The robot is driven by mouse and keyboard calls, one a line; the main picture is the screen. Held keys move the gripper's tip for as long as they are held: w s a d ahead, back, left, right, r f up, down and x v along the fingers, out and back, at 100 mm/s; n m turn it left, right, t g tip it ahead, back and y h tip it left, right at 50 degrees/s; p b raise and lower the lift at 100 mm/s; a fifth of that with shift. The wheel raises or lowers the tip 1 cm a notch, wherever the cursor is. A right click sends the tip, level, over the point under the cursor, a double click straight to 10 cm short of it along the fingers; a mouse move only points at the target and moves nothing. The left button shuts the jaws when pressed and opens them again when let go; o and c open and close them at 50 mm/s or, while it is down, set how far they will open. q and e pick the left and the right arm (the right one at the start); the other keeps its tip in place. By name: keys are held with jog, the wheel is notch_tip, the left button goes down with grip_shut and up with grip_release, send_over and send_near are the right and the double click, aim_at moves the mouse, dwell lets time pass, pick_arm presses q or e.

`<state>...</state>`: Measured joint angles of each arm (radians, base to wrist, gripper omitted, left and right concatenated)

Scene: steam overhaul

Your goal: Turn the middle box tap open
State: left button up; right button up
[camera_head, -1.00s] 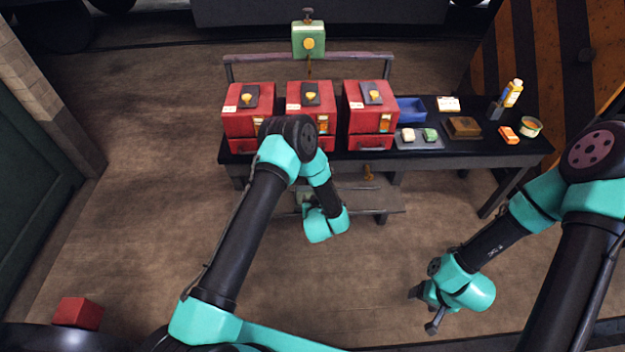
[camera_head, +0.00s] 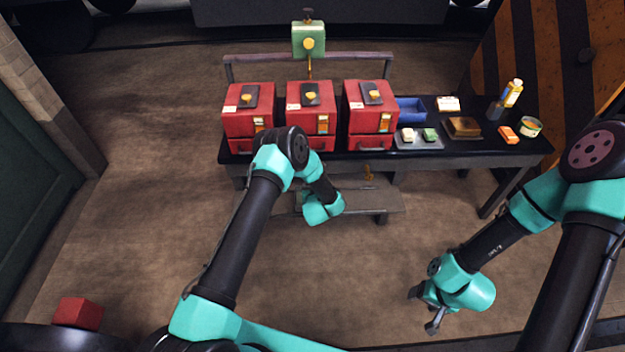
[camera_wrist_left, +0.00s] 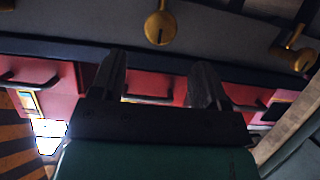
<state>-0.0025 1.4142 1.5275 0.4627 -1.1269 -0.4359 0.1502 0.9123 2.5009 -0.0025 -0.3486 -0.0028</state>
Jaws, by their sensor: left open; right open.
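Three red boxes stand in a row on the black bench; the middle box (camera_head: 309,94) has a brass knob on its sloped top. In the left wrist view, which is turned over, a round brass tap (camera_wrist_left: 160,27) hangs under the bench edge near the centre, with a second brass tap (camera_wrist_left: 293,55) at right. My left gripper (camera_wrist_left: 158,75) is open and empty, its fingers pointing towards the central tap, apart from it in the picture. In the head view my left wrist hides this tap. My right gripper (camera_head: 422,310) is open and empty, low over the floor.
The left box (camera_head: 248,108) and right box (camera_head: 369,106) flank the middle one. A brass tap (camera_head: 368,172) shows below the right box. A low grey shelf (camera_head: 375,200) lies under the bench.

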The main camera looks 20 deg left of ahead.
pick_arm(q)
jog(key=x, duration=0.8)
jog(key=shift+w+f, duration=0.1)
jog(key=c, duration=0.9)
